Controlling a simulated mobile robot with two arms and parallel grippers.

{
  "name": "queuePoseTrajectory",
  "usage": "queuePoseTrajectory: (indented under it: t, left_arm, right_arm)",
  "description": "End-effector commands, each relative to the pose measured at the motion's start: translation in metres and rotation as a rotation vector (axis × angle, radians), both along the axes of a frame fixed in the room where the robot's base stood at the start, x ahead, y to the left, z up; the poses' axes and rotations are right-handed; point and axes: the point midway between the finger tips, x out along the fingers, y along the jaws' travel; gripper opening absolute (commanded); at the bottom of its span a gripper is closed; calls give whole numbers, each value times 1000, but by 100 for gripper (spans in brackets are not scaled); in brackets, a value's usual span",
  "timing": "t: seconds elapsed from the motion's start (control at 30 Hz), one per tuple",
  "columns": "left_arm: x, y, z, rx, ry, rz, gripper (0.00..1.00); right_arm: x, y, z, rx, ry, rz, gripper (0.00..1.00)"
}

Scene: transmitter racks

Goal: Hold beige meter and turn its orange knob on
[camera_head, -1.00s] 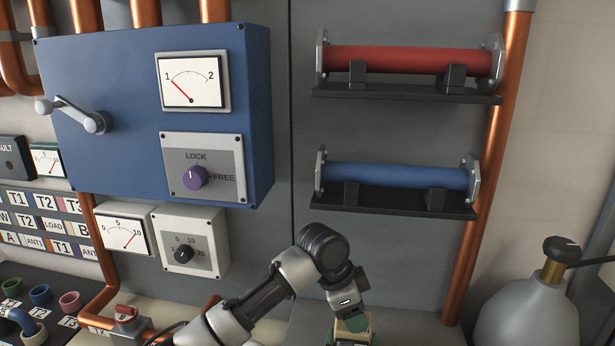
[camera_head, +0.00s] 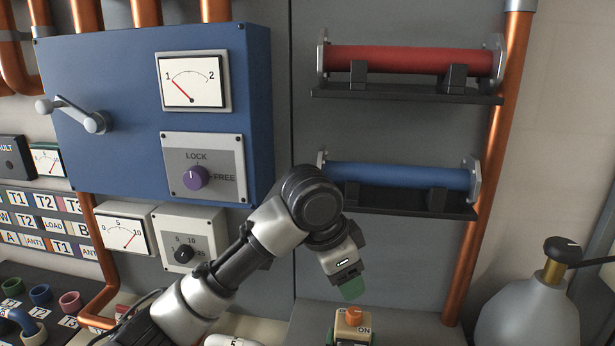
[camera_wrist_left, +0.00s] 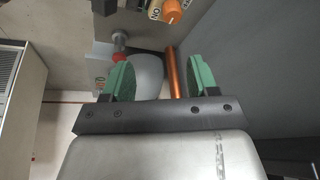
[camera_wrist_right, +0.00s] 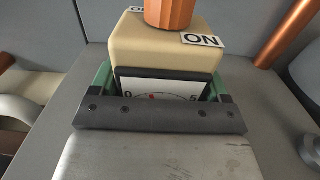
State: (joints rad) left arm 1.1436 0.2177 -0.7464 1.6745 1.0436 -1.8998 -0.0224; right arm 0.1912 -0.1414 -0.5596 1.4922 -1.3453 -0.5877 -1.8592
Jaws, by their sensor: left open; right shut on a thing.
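My left gripper (camera_head: 350,286) is above the meter, open and empty, with green fingertips. In the left wrist view the orange knob (camera_wrist_left: 173,10) is at the top edge, beyond the fingers (camera_wrist_left: 160,80).
A blue tube (camera_head: 400,175) and a red tube (camera_head: 405,62) sit on wall brackets behind. A copper pipe (camera_head: 490,170) runs down at the right, with a grey bottle (camera_head: 530,312) beside it. A blue cabinet (camera_head: 120,130) and small meters are at the left.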

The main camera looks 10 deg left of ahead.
Motion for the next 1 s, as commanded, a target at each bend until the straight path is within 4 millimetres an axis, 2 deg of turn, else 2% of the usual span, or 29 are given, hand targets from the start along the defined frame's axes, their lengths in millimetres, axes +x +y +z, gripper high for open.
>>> queuePoseTrajectory:
  t: [0.3, 0.5, 0.6, 1.0]
  left_arm:
    - [-55, -26, 23, 153, -92, -291, 59]
    - [-93, -31, 29, 278, -152, -499, 59]
    - [-95, -21, 44, 256, -267, -580, 59]
    - [-40, 8, 95, 13, -536, -459, 59]
  right_arm:
    - [0, 0, 1, 1, -3, 0, 35]
    - [0, 0, 1, 1, -3, 0, 35]
    - [0, 0, 1, 1, -3, 0, 35]
    - [0, 0, 1, 1, -3, 0, 35]
